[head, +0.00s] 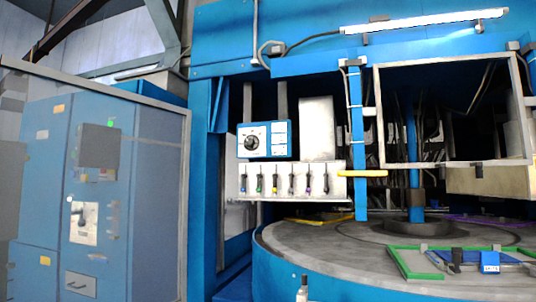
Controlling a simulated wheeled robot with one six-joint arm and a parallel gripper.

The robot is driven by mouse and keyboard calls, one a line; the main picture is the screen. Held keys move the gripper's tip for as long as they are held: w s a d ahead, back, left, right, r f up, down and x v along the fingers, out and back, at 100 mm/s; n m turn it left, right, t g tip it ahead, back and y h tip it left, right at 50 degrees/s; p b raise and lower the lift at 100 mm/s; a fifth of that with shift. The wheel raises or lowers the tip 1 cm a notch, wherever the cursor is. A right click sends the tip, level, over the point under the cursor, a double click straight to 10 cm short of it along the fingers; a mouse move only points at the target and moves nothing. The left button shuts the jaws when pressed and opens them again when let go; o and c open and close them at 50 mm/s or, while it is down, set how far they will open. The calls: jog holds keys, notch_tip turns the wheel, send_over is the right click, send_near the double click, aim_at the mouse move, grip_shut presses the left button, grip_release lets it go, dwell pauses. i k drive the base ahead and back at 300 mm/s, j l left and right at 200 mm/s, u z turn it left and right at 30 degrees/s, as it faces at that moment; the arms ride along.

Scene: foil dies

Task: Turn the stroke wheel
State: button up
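No part is clearly marked as the stroke wheel. A round black dial (252,143) sits on a small blue and white panel (268,140) left of the middle of the head view. It is the most wheel-like control I see, but I cannot tell whether it is the stroke wheel. A large round grey table (300,247) with a blue side fills the lower right of the machine. My gripper is not in view.
Several tools hang on a pale rack (240,182) below the dial. A yellow bar (361,173) juts out beside a blue post. A green-edged tray (412,262) lies on the round table. A blue cabinet (150,190) stands at the left behind a framed guard.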

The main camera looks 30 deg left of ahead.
aim_at(249, 142)
jog(key=j+u, duration=0.15)
jog(key=u, duration=0.35)
jog(key=i+j+u, duration=0.1)
jog(key=u, duration=0.4)
jog(key=i+j+u, duration=0.25)
jog(key=i+u, duration=0.25)
jog(key=i+j, duration=0.1)
jog(key=i, duration=0.95)
